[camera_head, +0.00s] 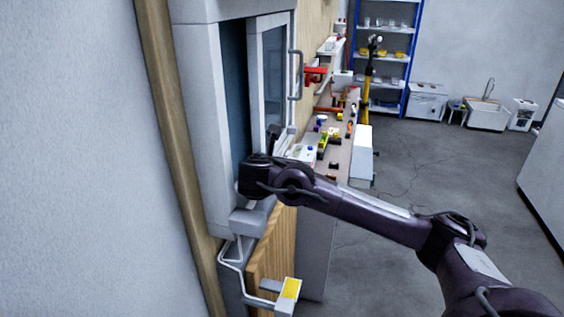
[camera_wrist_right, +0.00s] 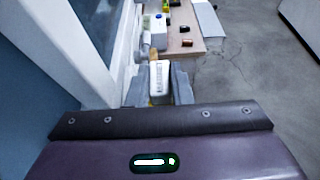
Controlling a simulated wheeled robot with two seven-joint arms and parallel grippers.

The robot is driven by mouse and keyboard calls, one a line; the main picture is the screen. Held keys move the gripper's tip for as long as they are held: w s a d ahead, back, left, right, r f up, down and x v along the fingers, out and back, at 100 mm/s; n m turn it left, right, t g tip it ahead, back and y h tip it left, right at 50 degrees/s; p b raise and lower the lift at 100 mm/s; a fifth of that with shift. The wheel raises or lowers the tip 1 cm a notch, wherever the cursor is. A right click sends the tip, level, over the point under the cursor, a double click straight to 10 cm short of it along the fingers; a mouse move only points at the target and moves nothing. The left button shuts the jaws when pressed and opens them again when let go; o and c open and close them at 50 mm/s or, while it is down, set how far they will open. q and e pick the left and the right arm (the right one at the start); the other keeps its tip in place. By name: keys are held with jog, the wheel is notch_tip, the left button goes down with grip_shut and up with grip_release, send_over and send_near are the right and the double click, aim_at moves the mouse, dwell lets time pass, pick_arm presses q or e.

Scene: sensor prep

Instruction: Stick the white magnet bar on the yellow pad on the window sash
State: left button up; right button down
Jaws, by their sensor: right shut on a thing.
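The window sash (camera_head: 253,80) stands partly open in its pale frame at the upper left of the head view. Its white edge fills the left of the right wrist view (camera_wrist_right: 93,60). My right gripper (camera_head: 275,138) is beside the lower part of the sash. In the wrist view its grey fingers (camera_wrist_right: 157,85) are shut on the white magnet bar (camera_wrist_right: 159,76). The bar is hidden by the gripper in the head view. I cannot make out a yellow pad on the sash; its lower part is partly covered by my arm. My left gripper is out of view.
A white block with a yellow top (camera_head: 290,289) sits on a bracket below the window. A bench (camera_head: 340,150) with several small items stands beyond my gripper. Blue shelves (camera_head: 384,60) are at the back. The floor to the right is open.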

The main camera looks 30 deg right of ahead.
jog(key=shift+f, duration=0.35)
jog(key=c, duration=1.5)
grip_release()
jog(key=shift+c, duration=0.2)
jog(key=o, duration=0.3)
jog(key=shift+s+d, duration=0.1)
jog(key=shift+d, duration=0.05)
jog(key=shift+o, duration=0.2)
jog(key=shift+w+r, duration=0.1)
jog(key=shift+w, duration=0.1)
jog(key=o, duration=0.5)
jog(key=shift+r, duration=0.1)
jog(key=shift+r, duration=0.15)
